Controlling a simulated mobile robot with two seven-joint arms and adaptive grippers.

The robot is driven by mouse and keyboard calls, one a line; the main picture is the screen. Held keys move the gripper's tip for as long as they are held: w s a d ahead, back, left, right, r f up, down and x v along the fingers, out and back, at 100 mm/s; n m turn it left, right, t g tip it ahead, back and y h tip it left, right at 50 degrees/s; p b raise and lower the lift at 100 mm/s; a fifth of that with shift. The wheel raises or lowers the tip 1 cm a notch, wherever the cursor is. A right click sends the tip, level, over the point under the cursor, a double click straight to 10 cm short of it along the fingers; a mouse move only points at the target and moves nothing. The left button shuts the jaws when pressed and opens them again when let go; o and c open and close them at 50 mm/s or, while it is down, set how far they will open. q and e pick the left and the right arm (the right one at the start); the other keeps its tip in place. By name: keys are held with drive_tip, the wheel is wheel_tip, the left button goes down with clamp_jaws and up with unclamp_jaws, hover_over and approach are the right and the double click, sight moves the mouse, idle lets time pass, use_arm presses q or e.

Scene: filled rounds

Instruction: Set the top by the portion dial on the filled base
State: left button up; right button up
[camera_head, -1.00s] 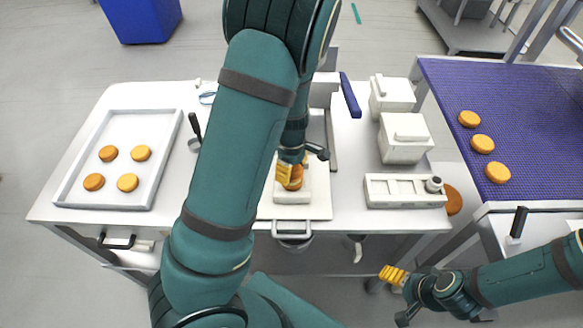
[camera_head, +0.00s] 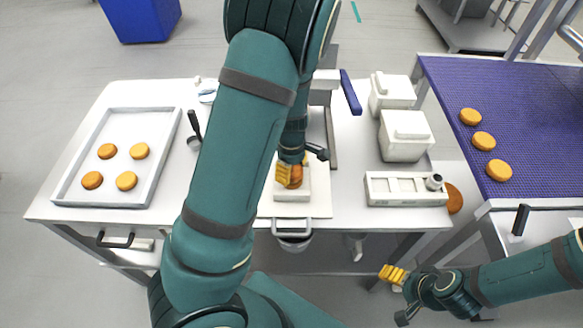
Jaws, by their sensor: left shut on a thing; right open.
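My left gripper (camera_head: 287,173) is shut on an orange-brown round (camera_head: 296,177), just above or on a small white block (camera_head: 291,195) in the middle of the table; the arm hides part of this, and I cannot tell if they touch. A browner round (camera_head: 454,198) lies by the right table edge, partly behind a white box with compartments (camera_head: 405,196) that carries a dark-topped knob (camera_head: 435,182). I cannot tell whether this knob is the portion dial. No filling shows clearly. My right gripper (camera_head: 392,274) is open and empty, in front of the table.
A white tray (camera_head: 68,187) with several rounds stands at left. A dark-handled tool (camera_head: 195,128) lies beside it. A machine with a blue handle (camera_head: 350,93) stands behind my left gripper. White lidded tubs (camera_head: 405,148) stand at right. A blue conveyor (camera_head: 525,150) carries three rounds.

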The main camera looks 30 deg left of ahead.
use_arm(q)
drive_tip(key=shift+f, duration=0.25)
drive_tip(key=o, duration=0.8)
drive_tip(key=shift+o, duration=0.7)
wheel_tip(320, 180, up, 5)
drive_tip(key=p, duration=0.5)
drive_tip(key=shift+r+p, duration=1.1)
drive_tip(key=shift+p, duration=0.1)
drive_tip(key=shift+f, duration=0.1)
